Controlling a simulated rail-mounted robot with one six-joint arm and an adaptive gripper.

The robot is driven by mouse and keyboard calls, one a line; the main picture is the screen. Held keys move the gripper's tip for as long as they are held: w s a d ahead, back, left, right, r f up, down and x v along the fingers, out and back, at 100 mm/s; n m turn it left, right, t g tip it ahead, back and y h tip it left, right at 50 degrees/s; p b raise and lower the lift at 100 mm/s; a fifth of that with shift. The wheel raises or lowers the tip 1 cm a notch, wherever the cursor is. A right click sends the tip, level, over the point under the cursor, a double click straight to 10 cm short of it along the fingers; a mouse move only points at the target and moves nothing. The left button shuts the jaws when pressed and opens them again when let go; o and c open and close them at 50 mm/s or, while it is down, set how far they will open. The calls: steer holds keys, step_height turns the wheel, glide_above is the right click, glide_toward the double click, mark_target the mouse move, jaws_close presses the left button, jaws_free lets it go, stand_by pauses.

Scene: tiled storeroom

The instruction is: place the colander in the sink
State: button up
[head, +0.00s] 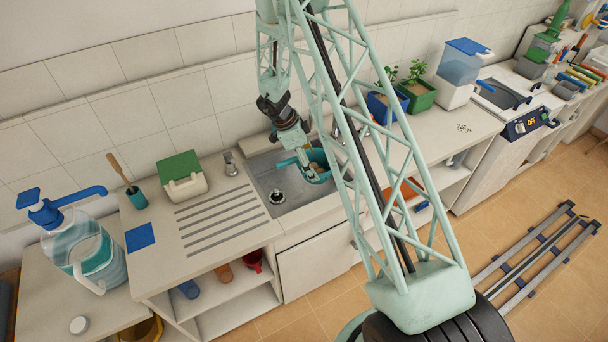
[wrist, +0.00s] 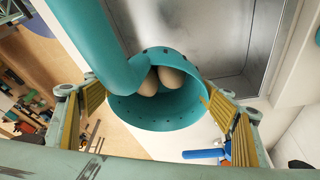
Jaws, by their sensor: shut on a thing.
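The colander (head: 320,168) is a teal bowl with small holes and a thick teal handle. It holds at least two round brown things (wrist: 172,80), like eggs or potatoes. My gripper (head: 304,158) is shut on the colander, with its yellow-padded fingers on either side of the bowl in the wrist view (wrist: 152,98). The metal sink (head: 272,178) is set into the counter. The colander appears over the right part of the sink; I cannot tell its height above the basin floor. In the wrist view, the sink (wrist: 222,35) shows behind the colander. My arm hides the sink's right side.
A ridged drainboard (head: 222,218) lies left of the sink. A green-lidded box (head: 183,178) and a brush in a teal holder (head: 136,197) stand farther left. Planters (head: 418,96) and a water dispenser (head: 462,72) stand on the counter to the right. A tap (head: 336,128) is behind my arm.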

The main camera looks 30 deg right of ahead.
steer(key=w, duration=0.5)
steer(key=shift+w, duration=0.3)
step_height(320, 180, down, 8)
steer(key=b, duration=0.5)
steer(key=shift+w+f, duration=0.2)
steer(key=shift+f+b, duration=1.8)
steer(key=shift+b, duration=0.15)
steer(key=o, duration=0.9)
steer(key=shift+f, duration=0.15)
steer(key=shift+o, duration=0.2)
